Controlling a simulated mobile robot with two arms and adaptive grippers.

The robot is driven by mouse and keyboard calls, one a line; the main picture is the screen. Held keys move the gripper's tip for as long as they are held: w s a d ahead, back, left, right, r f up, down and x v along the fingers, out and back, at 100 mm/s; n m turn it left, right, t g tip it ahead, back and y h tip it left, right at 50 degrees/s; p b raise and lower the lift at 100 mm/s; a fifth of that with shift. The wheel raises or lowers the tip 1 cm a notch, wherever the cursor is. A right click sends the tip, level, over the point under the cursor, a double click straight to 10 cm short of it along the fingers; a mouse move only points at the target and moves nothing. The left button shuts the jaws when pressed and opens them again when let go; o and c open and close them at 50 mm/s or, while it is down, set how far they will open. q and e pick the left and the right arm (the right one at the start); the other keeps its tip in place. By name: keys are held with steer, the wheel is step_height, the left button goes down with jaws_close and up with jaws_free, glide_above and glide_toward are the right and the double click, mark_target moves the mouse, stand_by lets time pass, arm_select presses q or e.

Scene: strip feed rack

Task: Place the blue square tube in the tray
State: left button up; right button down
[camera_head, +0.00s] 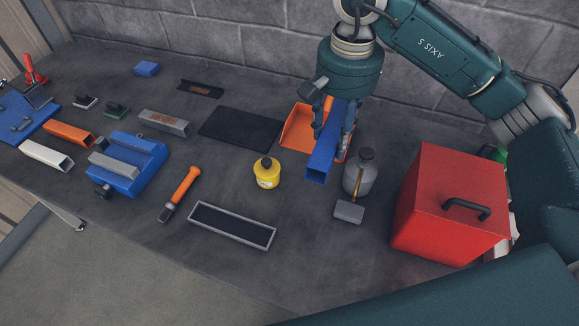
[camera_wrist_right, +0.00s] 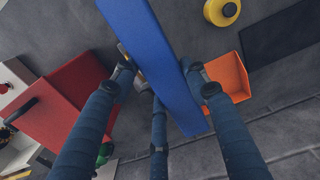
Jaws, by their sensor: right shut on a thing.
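The blue square tube (camera_head: 322,163) is held by my right gripper (camera_head: 334,132) above the right part of the bench, in front of the orange bin. The tube's open end points toward the front. In the right wrist view, the gripper's fingers (camera_wrist_right: 162,78) close on both sides of the tube (camera_wrist_right: 150,45), which runs past them at both ends. A long, narrow tray (camera_head: 229,238) with a grey rim and dark inside lies near the bench's front edge, left of and nearer than the tube. It appears empty. My left gripper is not in view.
An orange bin (camera_head: 296,127) stands behind the tube. A yellow container (camera_head: 267,176) stands between tube and tray. A grey bottle (camera_head: 360,176), a hammer (camera_head: 349,210) and a red box (camera_head: 450,190) are right. An orange-handled tool (camera_head: 182,190) lies left of the tray.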

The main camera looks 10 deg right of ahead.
step_height(320, 180, down, 4)
steer(key=shift+a+f+p, duration=0.1)
steer(key=shift+f+p, duration=0.15)
steer(key=shift+p, duration=0.5)
steer(key=p, duration=0.3)
glide_above(324, 197)
step_height(324, 197, down, 11)
steer(key=shift+r, duration=0.15)
step_height(324, 197, down, 4)
steer(key=shift+r+p, duration=0.1)
steer(key=shift+p, duration=0.45)
steer(key=shift+f, duration=0.5)
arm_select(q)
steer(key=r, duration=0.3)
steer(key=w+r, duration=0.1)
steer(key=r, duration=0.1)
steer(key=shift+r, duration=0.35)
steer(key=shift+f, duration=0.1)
arm_select(e)
steer(key=shift+f, duration=0.1)
steer(key=shift+f, duration=0.1)
steer(key=c, duration=1.2)
jaws_free()
